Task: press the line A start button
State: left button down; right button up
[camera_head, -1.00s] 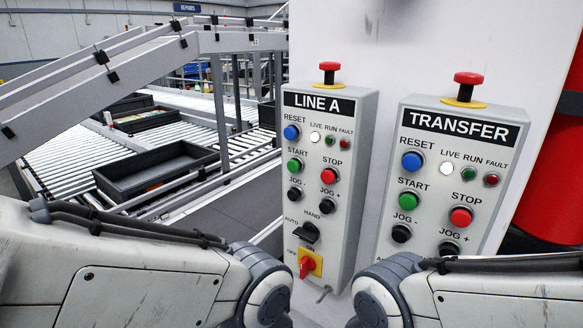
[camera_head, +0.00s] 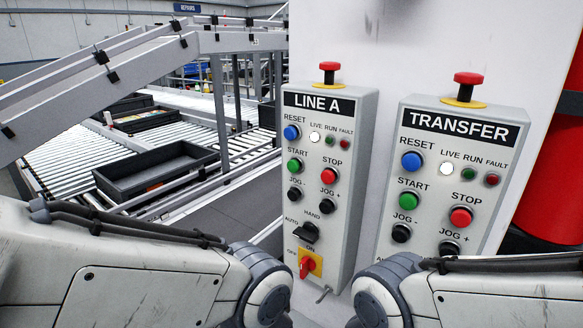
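The LINE A control box (camera_head: 341,200) is upright in the middle of the view. Its green start button (camera_head: 295,165) sits on the left side, below the blue reset button (camera_head: 291,132) and left of the red stop button (camera_head: 328,175). The white LIVE lamp (camera_head: 315,137) looks bright; the RUN lamp (camera_head: 330,140) is dark green. My two arms come in low from the left and right, in front of the boxes. Neither gripper shows; both are outside the picture. Nothing covers the start button.
The TRANSFER box (camera_head: 481,222) stands to the right with its own green start button (camera_head: 408,201). A red mushroom button (camera_head: 329,67) tops LINE A. Left behind are a roller conveyor (camera_head: 60,160) and a dark tray (camera_head: 165,187). A red cylinder (camera_head: 555,170) is at far right.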

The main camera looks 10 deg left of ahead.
aim_at(293, 166)
jog(key=u, duration=3.05)
jog(key=k, duration=1.55)
jog(key=z, duration=1.4)
jog(key=i, duration=0.5)
